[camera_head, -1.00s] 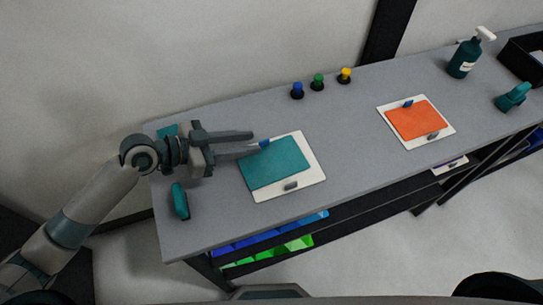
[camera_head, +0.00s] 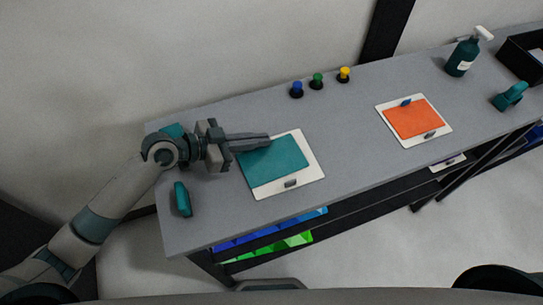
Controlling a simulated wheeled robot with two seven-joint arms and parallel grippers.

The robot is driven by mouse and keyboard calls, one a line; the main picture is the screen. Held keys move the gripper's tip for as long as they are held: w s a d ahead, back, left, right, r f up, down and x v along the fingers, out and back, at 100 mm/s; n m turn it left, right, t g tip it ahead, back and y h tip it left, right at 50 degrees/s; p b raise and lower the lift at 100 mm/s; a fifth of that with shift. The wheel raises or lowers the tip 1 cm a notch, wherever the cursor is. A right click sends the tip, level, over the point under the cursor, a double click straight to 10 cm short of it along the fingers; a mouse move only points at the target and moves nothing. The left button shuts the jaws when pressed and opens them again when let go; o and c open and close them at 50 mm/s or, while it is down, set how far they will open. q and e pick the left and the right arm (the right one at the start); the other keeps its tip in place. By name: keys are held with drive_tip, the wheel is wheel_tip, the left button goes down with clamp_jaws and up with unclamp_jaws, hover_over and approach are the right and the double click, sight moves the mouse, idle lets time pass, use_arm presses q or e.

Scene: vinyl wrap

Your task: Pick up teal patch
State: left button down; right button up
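The teal patch (camera_head: 275,160) lies flat on a white backing board (camera_head: 312,150) at the left-middle of the table, with a grey tab at its front edge. My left gripper (camera_head: 267,141) reaches in from the left, its fingers close together over the patch's back edge. The blue tab at that edge is hidden by the fingertips; the gripper seems shut on the patch there. The patch still lies on the board. My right gripper is not in view.
An orange patch (camera_head: 415,120) on a white board lies to the right. Blue (camera_head: 297,88), green (camera_head: 318,80) and yellow (camera_head: 344,73) knobs stand at the back. A teal tool (camera_head: 182,199) lies at the left; a spray bottle (camera_head: 463,56), another teal tool (camera_head: 510,96) and a black box (camera_head: 522,50) stand at the right.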

use_arm(q)
drive_tip(key=shift+r, duration=0.1)
idle(0.4)
drive_tip(key=shift+r+b, duration=0.3)
drive_tip(key=shift+r, duration=0.25)
wheel_tip(320, 180, up, 2)
drive_tip(key=shift+r+b, duration=0.2)
drive_tip(key=shift+b, duration=0.25)
drive_tip(key=s+d+r+b, duration=0.1)
drive_tip(key=s+d+r, duration=0.4)
drive_tip(key=d, duration=0.5)
wheel_tip(320, 180, up, 2)
drive_tip(key=shift+d+r+b, duration=0.15)
drive_tip(key=shift+d+b, duration=0.05)
drive_tip(key=shift+b, duration=0.1)
drive_tip(key=shift+s, duration=0.1)
